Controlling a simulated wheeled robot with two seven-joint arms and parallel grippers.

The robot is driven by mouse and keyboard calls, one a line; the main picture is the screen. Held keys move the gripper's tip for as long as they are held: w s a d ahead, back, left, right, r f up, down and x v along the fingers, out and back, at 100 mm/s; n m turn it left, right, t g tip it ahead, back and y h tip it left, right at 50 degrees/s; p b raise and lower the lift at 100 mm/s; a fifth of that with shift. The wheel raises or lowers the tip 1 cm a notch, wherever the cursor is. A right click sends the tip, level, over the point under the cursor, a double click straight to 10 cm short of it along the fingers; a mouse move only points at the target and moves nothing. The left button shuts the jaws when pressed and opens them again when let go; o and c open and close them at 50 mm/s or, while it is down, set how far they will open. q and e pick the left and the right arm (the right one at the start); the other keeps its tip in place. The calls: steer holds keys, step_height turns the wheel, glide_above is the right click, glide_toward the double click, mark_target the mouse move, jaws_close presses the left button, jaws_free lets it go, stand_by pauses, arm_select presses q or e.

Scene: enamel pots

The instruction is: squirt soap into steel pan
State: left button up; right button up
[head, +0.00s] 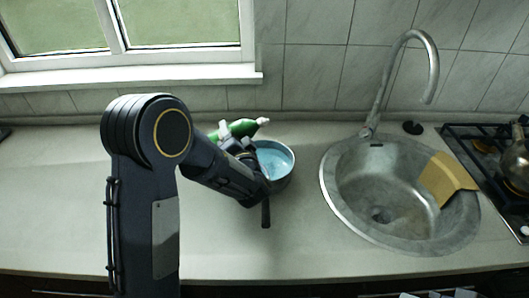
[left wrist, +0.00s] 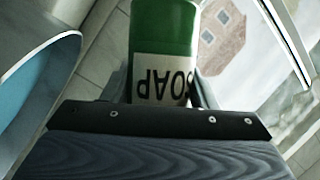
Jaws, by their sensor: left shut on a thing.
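The green soap bottle (head: 243,127) is tipped nearly onto its side, its pale nozzle pointing right at the pan's back left edge. My left gripper (head: 236,142) is shut on the bottle. In the left wrist view, the bottle (left wrist: 163,30) stands between the fingers with its white SOAP label upside down. The pan (head: 277,158), grey outside with a pale blue inside, sits on the counter left of the sink; my gripper partly hides its left side. Its dark handle points toward the front. The pan's rim (left wrist: 38,62) shows at the left of the wrist view. My right gripper is not seen.
The round steel sink (head: 345,205) with a tall faucet (head: 378,95) lies right of the pan. A gas hob (head: 490,160) is at the far right. The counter (head: 60,200) is clear at left.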

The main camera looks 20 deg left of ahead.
arm_select(q)
steer(key=shift+a+r+m+t+p, duration=0.6)
steer(key=shift+m+p, duration=0.6)
steer(key=shift+p, duration=1.1)
stand_by(2.4)
steer(key=shift+s+a+m+t+b, duration=0.1)
steer(key=shift+a+m+t+b, duration=0.4)
steer(key=shift+m+b, duration=0.75)
stand_by(2.1)
